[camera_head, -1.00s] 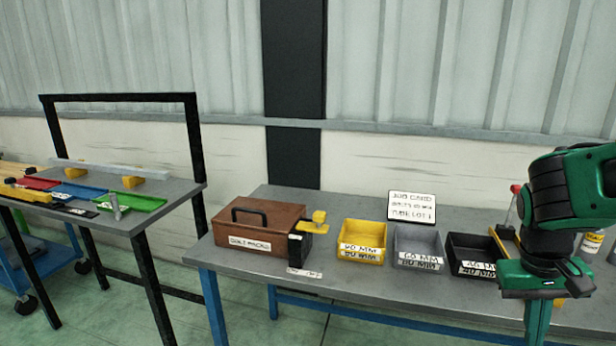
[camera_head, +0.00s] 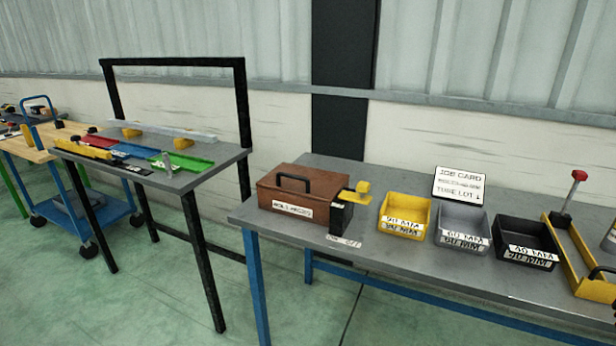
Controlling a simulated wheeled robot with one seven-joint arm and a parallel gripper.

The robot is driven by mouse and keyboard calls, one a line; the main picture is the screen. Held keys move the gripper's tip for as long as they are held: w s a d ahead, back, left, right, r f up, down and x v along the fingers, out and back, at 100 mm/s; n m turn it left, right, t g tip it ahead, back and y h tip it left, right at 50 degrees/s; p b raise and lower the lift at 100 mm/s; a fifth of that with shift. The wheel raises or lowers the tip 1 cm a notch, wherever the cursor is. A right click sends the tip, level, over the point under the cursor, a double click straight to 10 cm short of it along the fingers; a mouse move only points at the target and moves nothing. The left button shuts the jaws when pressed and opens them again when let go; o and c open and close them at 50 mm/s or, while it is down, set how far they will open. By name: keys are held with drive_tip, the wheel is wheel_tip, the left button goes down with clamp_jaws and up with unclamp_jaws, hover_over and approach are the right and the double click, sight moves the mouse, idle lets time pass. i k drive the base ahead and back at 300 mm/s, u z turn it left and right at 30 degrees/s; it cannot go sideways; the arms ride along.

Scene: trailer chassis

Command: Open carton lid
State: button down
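A brown carton (camera_head: 318,213) with a black handle (camera_head: 293,180) on its lid sits at the left end of the grey workbench (camera_head: 400,253). Its lid looks shut. A white label is on its front face. A black block with a yellow top (camera_head: 345,212) stands against the carton's right side; I cannot tell whether it is fixed to the carton. My gripper is outside the view.
Yellow (camera_head: 404,213), grey (camera_head: 461,226) and black (camera_head: 522,239) bins stand right of the carton. A job card (camera_head: 459,184) stands behind them. A yellow fixture with a red knob (camera_head: 578,176) is at right. Another table (camera_head: 217,156) stands left, with open floor between.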

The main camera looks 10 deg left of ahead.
sight(321, 186)
drive_tip(key=z, duration=0.05)
drive_tip(key=k, duration=0.55)
drive_tip(key=u, duration=0.75)
drive_tip(key=i, duration=1.45)
drive_tip(key=z, duration=0.05)
